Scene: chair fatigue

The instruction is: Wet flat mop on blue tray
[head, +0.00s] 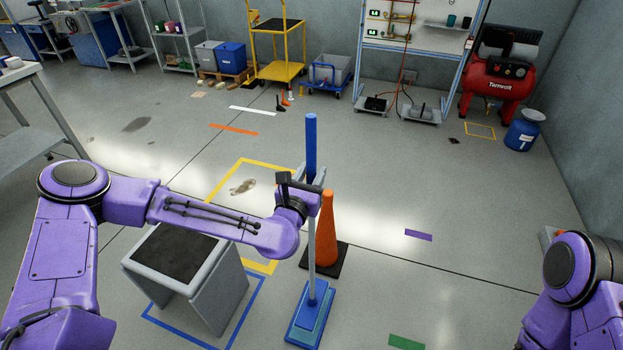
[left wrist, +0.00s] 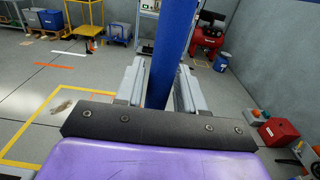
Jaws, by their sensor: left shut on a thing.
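The flat mop (head: 311,145) stands nearly upright, with a blue upper handle, a grey pole and a blue foot. Its foot rests in or on the blue tray (head: 297,338) on the floor; the two blues blend, so I cannot tell exactly how they meet. My left gripper (head: 311,188) is shut on the mop handle around the lower end of its blue part. In the left wrist view the blue handle (left wrist: 172,50) rises between the two fingers of the gripper (left wrist: 158,88). My right arm shows at the lower right edge, but its gripper is out of the picture.
An orange cone (head: 327,235) on a black base stands just behind the mop. A grey step with a black top (head: 175,252) stands left, under my left arm. A brown stain (head: 243,187) lies inside yellow floor tape. The floor right of the cone is open.

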